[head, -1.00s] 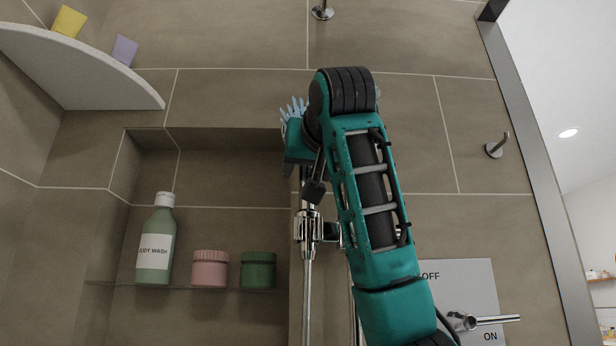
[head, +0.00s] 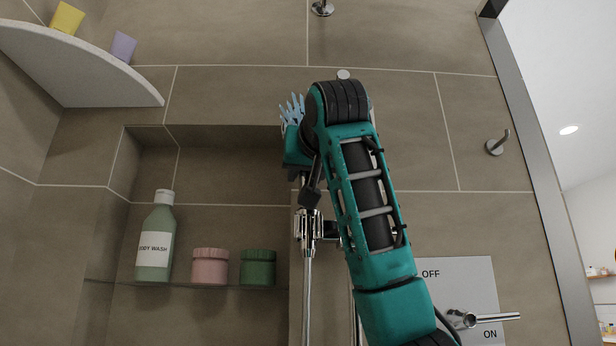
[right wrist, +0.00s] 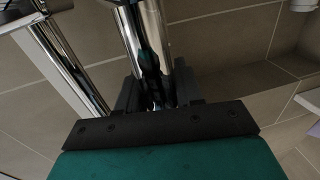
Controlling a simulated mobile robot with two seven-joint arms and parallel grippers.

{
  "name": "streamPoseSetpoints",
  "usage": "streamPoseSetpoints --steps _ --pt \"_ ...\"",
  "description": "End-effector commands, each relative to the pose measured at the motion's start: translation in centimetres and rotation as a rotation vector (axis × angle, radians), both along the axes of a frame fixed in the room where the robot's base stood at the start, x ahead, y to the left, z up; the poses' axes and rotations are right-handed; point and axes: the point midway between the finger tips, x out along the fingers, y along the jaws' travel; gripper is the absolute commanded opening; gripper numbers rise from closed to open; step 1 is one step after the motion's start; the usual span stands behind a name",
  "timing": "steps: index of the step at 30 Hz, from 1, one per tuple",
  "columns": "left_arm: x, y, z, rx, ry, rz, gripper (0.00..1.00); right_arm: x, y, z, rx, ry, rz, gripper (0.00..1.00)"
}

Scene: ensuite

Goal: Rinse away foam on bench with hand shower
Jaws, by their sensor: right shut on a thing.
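My right gripper (right wrist: 158,92) is shut on a chrome tube in the right wrist view, which looks like the handle of the hand shower (right wrist: 143,35). In the head view my right wrist and forearm hide the fingers and most of the hand shower. Pale blue spikes (head: 292,109) show just left of the wrist; I cannot tell whether they are water jets. The bench and the foam are not in view. My left gripper is not in view.
A chrome rail with a holder (head: 309,232) runs down the wall behind my arm. A niche holds a body wash bottle (head: 155,240), a pink jar (head: 210,266) and a green jar (head: 258,267). A lever (head: 485,318) sits on an OFF/ON plate (head: 462,275). A corner shelf (head: 75,72) is upper left.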

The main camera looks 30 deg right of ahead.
Motion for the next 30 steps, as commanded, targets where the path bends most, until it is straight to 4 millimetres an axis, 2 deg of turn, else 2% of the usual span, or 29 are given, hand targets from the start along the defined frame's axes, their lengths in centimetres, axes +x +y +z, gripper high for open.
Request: streamPoseSetpoints --steps 3,17,23,30 --pt "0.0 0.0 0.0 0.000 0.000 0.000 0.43 0.0 0.0 0.0 0.000 0.000 0.000 0.00" --pt "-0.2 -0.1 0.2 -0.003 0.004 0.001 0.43 -0.1 0.0 0.7 -0.001 -0.004 0.001 0.00" --pt "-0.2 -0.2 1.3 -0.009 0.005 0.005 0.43 -0.1 0.0 2.9 0.001 -0.004 0.000 0.00" --pt "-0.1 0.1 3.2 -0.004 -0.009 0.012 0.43 -0.2 0.1 7.6 0.000 -0.005 0.002 0.00"
